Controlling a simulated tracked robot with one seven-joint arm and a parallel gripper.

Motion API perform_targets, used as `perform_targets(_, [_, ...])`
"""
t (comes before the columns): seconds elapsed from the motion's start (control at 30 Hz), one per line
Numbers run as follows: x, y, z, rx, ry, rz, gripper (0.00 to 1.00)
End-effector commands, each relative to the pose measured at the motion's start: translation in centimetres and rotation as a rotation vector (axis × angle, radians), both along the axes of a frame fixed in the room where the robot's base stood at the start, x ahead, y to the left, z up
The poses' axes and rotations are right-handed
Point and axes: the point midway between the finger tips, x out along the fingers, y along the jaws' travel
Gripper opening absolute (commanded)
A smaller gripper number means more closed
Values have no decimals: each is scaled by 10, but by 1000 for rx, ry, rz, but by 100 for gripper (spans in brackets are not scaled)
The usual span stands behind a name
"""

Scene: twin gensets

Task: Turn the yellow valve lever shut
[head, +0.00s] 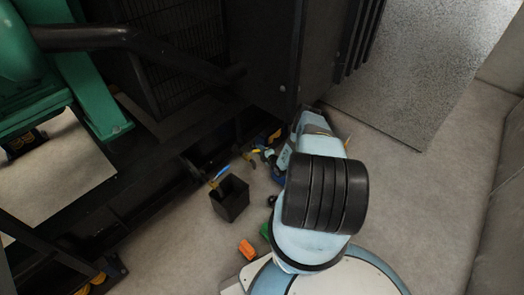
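A small yellow piece (252,154), which looks like the yellow valve lever, shows low on the dark genset frame, just left of my arm. It is too small to tell its angle. A blue lever (222,172) on a brass-coloured fitting (213,184) sits to its left, above a black bin. My blue-and-white arm reaches up from the base, and its far end is close to the right of the yellow piece. My gripper is small and partly hidden by my arm there. I cannot tell whether its fingers touch the lever or are open.
The open black bin (231,198) stands on the floor below the blue lever. An orange block (247,250) and a green object (265,231) lie nearer my base. The dark genset housing (262,60) rises behind. A grey speckled panel (420,75) stands right. Floor at right is clear.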

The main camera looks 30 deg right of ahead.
Motion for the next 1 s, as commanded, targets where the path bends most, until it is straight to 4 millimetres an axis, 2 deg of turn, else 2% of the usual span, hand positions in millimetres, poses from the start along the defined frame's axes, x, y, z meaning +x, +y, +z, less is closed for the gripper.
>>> perform_targets(0.03, [0,0,0,0,0,0,24])
perform_targets(0.3, [-1,-1,0,0,1,-1,0])
perform_targets(0.6, [-1,-1,-1,1,2,-1,0])
perform_targets(0.63, [-2,-11,-1,-1,1,-4,0])
perform_targets(0.77, [-2,-8,-1,-1,2,2,0])
perform_targets(1.0, [-3,-10,-1,-3,3,90,0])
